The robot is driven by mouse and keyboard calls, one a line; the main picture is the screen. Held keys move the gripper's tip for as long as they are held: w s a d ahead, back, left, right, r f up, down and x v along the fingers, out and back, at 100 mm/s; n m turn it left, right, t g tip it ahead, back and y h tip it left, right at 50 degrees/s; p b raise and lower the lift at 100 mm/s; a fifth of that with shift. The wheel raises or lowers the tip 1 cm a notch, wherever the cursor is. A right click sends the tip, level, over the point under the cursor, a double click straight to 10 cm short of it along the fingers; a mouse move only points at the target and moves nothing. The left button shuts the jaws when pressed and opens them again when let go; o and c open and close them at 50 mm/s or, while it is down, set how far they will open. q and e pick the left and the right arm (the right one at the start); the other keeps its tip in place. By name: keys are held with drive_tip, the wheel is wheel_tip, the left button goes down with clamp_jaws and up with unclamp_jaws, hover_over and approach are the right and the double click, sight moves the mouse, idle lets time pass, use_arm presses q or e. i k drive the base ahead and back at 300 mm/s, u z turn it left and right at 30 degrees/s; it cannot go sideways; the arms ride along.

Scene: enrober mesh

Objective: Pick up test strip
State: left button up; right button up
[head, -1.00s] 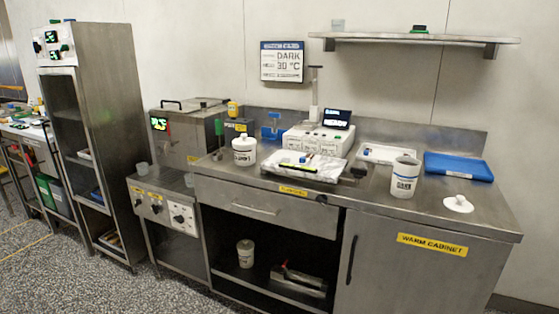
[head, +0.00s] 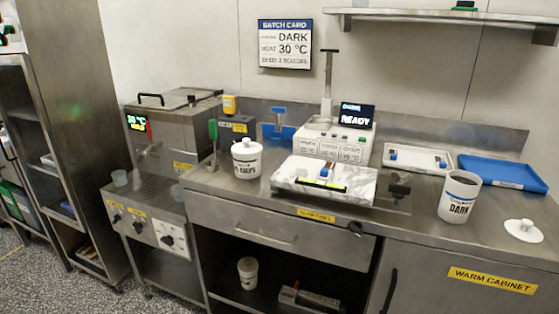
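No piece is clearly marked as the test strip, and I cannot tell which one it is. A marble slab (head: 300,176) lies on the steel counter before the tempering machine. On it lie a dark bar with a yellow-green stripe (head: 322,185) and a small blue-and-red piece (head: 325,171). A shallow white tray (head: 440,164) right of the machine holds small pieces, including a blue-and-red one (head: 393,154). The machine (head: 330,143) has a screen (head: 357,116) reading READY. Neither of my grippers is in view.
A white tub marked DARK (head: 459,198), a loose white lid (head: 524,230) and a blue tray (head: 503,172) stand on the right. A lidded white tub (head: 246,158) stands left of the slab. A shelf (head: 440,14) overhangs the back right. The counter's front right is fairly clear.

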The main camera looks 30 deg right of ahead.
sight(326, 172)
drive_tip(key=z, duration=0.45)
drive_tip(key=i, duration=0.9)
drive_tip(key=z, duration=0.75)
